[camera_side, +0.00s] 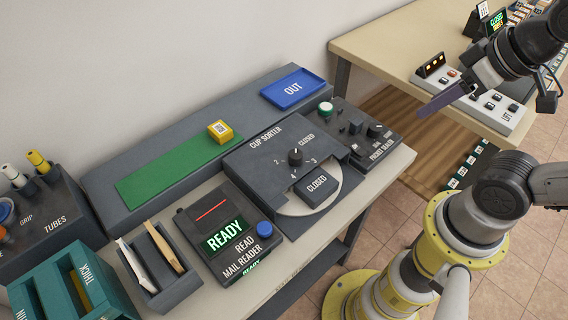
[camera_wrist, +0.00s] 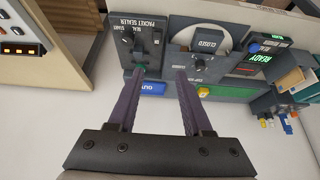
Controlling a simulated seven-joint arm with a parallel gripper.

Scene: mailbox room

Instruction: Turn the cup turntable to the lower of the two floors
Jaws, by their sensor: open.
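The cup sorter (camera_side: 262,172) is a dark grey box with a black knob (camera_side: 295,157) on top, among number marks and a CLOSED mark. I cannot tell exactly where the knob points. The wrist view also shows the knob (camera_wrist: 198,57) and plate (camera_wrist: 208,40), beyond the right finger. My gripper (camera_side: 422,112) is open and empty, in the air right of the sorter, with two purple fingers (camera_wrist: 157,76). The LIFT panel (camera_side: 490,102) has several buttons and lit orange marks too small to read.
The packet sealer (camera_side: 355,132) stands between sorter and gripper. The mail reader (camera_side: 228,235) shows READY, left of the sorter. A yellow box (camera_side: 220,131) sits on a green strip (camera_side: 160,178); a blue OUT tray (camera_side: 292,88) is behind. A gap separates the two tables.

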